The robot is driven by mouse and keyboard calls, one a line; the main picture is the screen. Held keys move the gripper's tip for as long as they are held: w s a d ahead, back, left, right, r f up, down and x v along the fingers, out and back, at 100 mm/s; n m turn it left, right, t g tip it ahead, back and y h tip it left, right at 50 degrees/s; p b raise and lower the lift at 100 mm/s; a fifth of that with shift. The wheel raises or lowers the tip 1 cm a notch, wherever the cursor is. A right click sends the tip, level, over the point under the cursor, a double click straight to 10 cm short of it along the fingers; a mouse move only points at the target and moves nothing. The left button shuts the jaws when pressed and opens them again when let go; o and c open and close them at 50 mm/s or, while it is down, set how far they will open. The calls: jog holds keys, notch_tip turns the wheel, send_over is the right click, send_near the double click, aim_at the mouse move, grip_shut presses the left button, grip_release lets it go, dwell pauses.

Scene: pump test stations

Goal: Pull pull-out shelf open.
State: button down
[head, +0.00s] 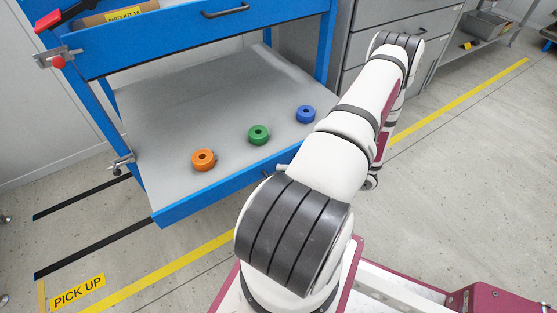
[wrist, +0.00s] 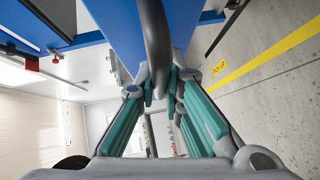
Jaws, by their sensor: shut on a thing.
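The grey pull-out shelf (head: 180,115) with a blue front rim (head: 215,192) is low in the blue station in the head view. In the wrist view, my gripper (wrist: 163,90) is shut on a dark curved handle (wrist: 157,45) in front of a blue panel (wrist: 125,30). In the head view my own arm hides most of the gripper and the handle.
Above the shelf is a blue drawer front with a black handle (head: 226,11). Grey drawer cabinets (head: 400,40) stand at the right. The floor in front has yellow lines and a "PICK UP" label (head: 78,292), and looks clear there.

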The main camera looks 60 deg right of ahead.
jog(key=shift+s+a, duration=0.15)
jog(key=shift+s, duration=0.25)
jog(key=c, duration=1.7)
grip_release()
jog(key=v, duration=1.2)
